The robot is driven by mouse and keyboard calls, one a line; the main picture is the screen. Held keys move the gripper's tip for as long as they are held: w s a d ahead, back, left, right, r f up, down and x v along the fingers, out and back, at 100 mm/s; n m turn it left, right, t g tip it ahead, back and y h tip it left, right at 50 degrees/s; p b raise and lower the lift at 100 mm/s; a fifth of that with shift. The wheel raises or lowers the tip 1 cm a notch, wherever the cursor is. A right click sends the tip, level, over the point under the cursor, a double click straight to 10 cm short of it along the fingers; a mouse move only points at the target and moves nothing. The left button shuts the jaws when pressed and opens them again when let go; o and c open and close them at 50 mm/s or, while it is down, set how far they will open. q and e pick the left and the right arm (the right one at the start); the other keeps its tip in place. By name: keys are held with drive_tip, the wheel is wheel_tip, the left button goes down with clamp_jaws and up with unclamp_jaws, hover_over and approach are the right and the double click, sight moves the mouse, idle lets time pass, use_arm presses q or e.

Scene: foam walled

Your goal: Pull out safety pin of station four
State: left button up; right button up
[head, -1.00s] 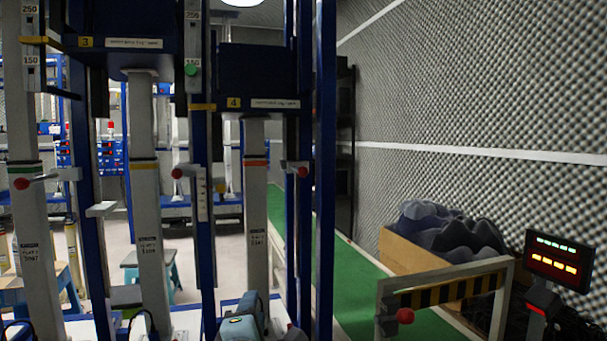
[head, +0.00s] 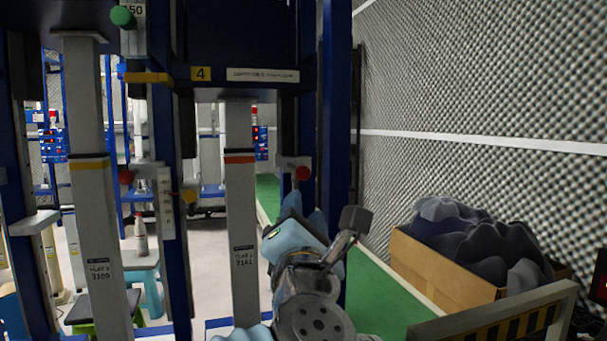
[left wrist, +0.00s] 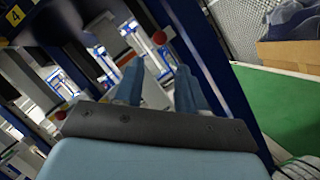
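Station four's label (head: 200,73) is on a dark blue beam above a grey column (head: 241,220) with an orange band. A red ball knob (head: 302,173) sits on a small bracket on the blue post right of this column. It looks like the safety pin's handle; its shaft is hard to make out. My left gripper (head: 305,213) is below the knob, apart from it, with light blue fingers. In the left wrist view the gripper (left wrist: 159,68) is open and empty, with the red knob (left wrist: 159,37) beyond the fingertips. My right gripper is out of view.
Another red knob (head: 126,177) and a yellow knob (head: 188,197) are by the left post. Blue upright posts (head: 336,110) stand close to my arm. Green floor (head: 375,300) lies between.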

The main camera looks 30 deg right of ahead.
sight(304, 176)
use_arm(q)
drive_tip(key=p+x, duration=0.4)
drive_tip(key=x, duration=0.7)
drive_tip(key=shift+w+d+r, duration=0.1)
drive_tip(key=shift+w, duration=0.2)
drive_tip(key=shift+w+d, duration=0.25)
drive_tip(key=shift+w, duration=0.15)
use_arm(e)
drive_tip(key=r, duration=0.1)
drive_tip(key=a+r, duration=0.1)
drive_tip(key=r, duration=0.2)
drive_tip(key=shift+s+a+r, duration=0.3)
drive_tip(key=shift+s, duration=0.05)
use_arm(q)
clamp_jaws()
